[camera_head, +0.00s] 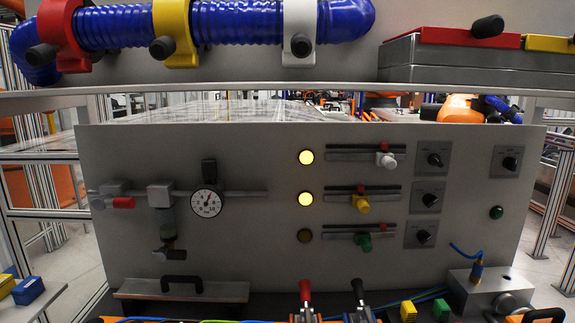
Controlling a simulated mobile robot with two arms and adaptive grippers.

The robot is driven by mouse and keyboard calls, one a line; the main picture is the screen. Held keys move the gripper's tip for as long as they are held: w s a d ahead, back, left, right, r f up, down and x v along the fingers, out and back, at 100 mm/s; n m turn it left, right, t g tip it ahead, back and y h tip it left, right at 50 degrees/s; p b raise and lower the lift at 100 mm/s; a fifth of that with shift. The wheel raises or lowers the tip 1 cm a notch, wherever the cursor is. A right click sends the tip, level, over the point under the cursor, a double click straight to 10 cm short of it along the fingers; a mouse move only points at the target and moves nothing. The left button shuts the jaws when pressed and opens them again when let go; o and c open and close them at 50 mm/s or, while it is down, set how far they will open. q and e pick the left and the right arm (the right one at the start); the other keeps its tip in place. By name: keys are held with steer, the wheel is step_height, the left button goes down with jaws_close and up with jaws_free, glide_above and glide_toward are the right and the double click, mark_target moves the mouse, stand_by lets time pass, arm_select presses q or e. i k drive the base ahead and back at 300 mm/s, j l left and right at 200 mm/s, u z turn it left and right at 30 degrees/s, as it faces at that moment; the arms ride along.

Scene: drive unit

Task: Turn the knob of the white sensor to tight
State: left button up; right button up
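The white sensor (385,160) sits on the top slide rail (345,155) of the grey panel, near the rail's right end. Its round white knob faces me. A small red marker (384,147) is just above it. I cannot tell from this view how tight the knob is. Neither of my grippers can be made out in the view.
A yellow sensor (361,203) and a green sensor (364,242) sit on rails below. Black rotary switches (434,160) are to the right. The upper two lamps (306,157) glow; the lowest is dark. A shelf with blue hose (240,22) overhangs the panel.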

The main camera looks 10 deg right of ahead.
mark_target(434, 159)
steer(key=z, duration=1.3)
